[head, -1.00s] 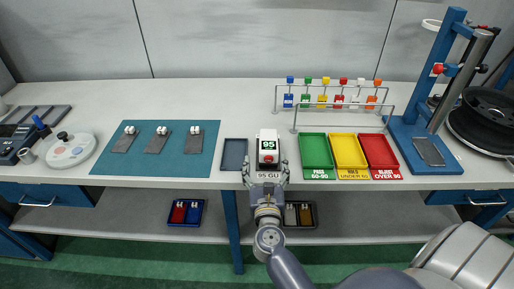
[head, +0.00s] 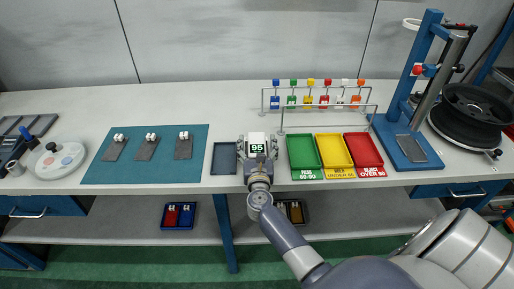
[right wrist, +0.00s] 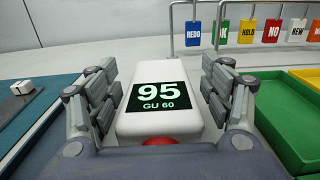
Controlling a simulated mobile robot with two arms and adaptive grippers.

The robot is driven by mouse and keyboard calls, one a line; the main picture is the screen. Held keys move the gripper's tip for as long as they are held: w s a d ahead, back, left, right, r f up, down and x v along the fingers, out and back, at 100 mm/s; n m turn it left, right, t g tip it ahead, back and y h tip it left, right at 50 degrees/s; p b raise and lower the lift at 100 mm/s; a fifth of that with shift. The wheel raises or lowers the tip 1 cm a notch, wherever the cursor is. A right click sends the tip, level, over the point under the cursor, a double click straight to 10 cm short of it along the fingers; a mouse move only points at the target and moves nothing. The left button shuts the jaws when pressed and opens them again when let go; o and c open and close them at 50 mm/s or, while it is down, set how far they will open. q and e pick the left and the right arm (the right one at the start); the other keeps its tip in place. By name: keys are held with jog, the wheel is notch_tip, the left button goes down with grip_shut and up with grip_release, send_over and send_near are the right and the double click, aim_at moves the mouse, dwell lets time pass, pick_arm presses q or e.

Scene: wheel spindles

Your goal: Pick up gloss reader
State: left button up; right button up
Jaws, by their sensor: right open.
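The gloss reader (head: 257,140) is a white box with a dark screen reading 95, standing on the bench between a grey tray and the green tray. In the right wrist view the gloss reader (right wrist: 160,75) shows "95 GU 60" and a bit of red at its near end. My right gripper (head: 257,150) is at the reader, with one finger on each side. In the right wrist view the open fingers of the right gripper (right wrist: 160,95) flank the reader, with a narrow gap visible on each side. My left gripper is not in view.
A grey tray (head: 213,158) lies close left, and a green tray (head: 291,152) close right, beside yellow and red ones. A rack of coloured tags (head: 318,105) stands behind. A teal mat (head: 110,177) holds several grey pieces. A blue stand (head: 395,122) is at the right.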

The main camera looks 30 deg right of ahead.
aim_at(257, 143)
jog(key=c, duration=1.4)
jog(key=shift+r, duration=0.1)
jog(key=shift+c, duration=0.5)
jog(key=shift+w+r, duration=0.1)
jog(key=shift+r, duration=0.45)
notch_tip(257, 143, up, 2)
jog(key=shift+r+p, duration=0.1)
jog(key=shift+p, duration=0.3)
jog(key=s+a+r+b, duration=0.1)
jog(key=s+a, duration=0.1)
jog(key=s, duration=0.5)
jog(key=s+a+b, duration=0.1)
jog(key=s+a, duration=0.2)
jog(key=s, duration=0.5)
jog(key=shift+s+r+b, duration=0.2)
jog(key=shift+r+b, duration=0.1)
jog(key=shift+r, duration=0.05)
